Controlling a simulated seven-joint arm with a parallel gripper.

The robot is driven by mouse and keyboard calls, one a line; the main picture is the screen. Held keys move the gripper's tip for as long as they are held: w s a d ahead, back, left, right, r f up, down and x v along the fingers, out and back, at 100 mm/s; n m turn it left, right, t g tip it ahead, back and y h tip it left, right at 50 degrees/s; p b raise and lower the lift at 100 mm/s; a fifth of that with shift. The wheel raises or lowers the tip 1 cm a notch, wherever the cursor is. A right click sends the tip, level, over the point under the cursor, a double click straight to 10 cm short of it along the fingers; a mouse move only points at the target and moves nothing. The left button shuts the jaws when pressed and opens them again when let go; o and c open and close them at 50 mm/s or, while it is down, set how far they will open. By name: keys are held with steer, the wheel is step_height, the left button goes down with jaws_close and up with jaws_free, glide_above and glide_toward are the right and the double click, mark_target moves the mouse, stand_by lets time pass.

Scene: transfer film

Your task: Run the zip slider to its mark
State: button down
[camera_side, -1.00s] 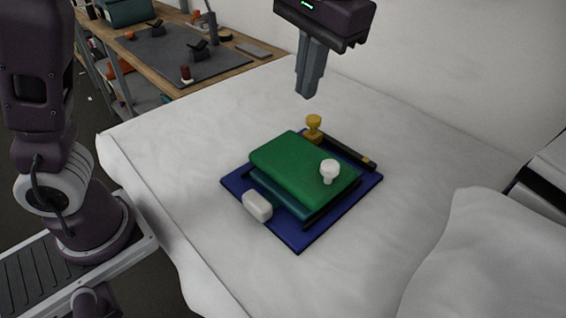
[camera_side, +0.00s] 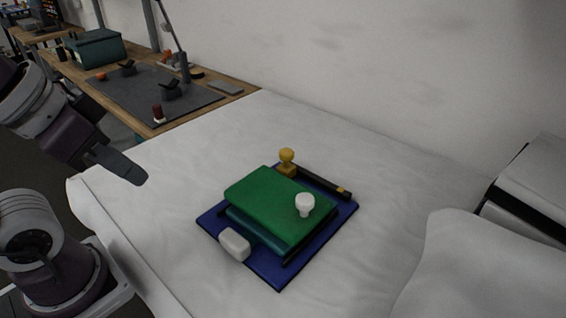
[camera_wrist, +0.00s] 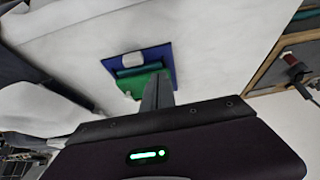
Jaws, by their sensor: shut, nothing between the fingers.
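A yellow knobbed piece (camera_side: 287,163), which looks like the zip slider, stands upright at the far left end of a black strip (camera_side: 315,180). A small yellow band (camera_side: 343,191), likely the mark, lies near the strip's right end. Both lie along the back edge of a blue mat (camera_side: 275,277). My gripper (camera_side: 130,177) is shut and empty, off to the left, above the bed's left edge and well apart from the slider. In the wrist view my shut fingers (camera_wrist: 158,90) overlap the view of the mat (camera_wrist: 124,58); the slider cannot be made out there.
A green slab (camera_side: 262,195) with a white knob (camera_side: 305,203) on it covers much of the mat. A white block (camera_side: 234,244) sits at its front left. A pillow (camera_side: 470,255) is at right. A workbench (camera_side: 160,95) stands back left. The white bedcover (camera_side: 400,180) has free room.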

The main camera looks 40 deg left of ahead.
stand_by(0.4)
steer(key=c, duration=1.9)
jaws_free()
steer(key=shift+r, duration=0.1)
steer(key=shift+c, duration=0.2)
steer(key=o, duration=0.7)
steer(key=shift+n+g, duration=0.5)
steer(key=shift+n, duration=0.3)
steer(key=w+r, duration=0.2)
steer(key=w, duration=0.1)
steer(key=w+r, duration=0.1)
steer(key=w, duration=0.1)
steer(key=shift+d, duration=0.1)
steer(key=shift+o, duration=0.9)
steer(key=w+r+n+g, duration=0.1)
steer(key=w, duration=0.5)
steer(key=shift+r+n, duration=0.25)
steer(key=shift+n, duration=0.05)
steer(key=n+g, duration=0.3)
steer(key=n, duration=0.3)
glide_above(287, 152)
steer(key=f, duration=0.8)
steer(key=shift+s+f, duration=0.25)
steer(key=shift+s, duration=0.05)
steer(key=shift+g, duration=0.3)
steer(key=f, duration=0.6)
steer(key=shift+w+f, duration=0.35)
steer(key=shift+f, duration=0.6)
jaws_close()
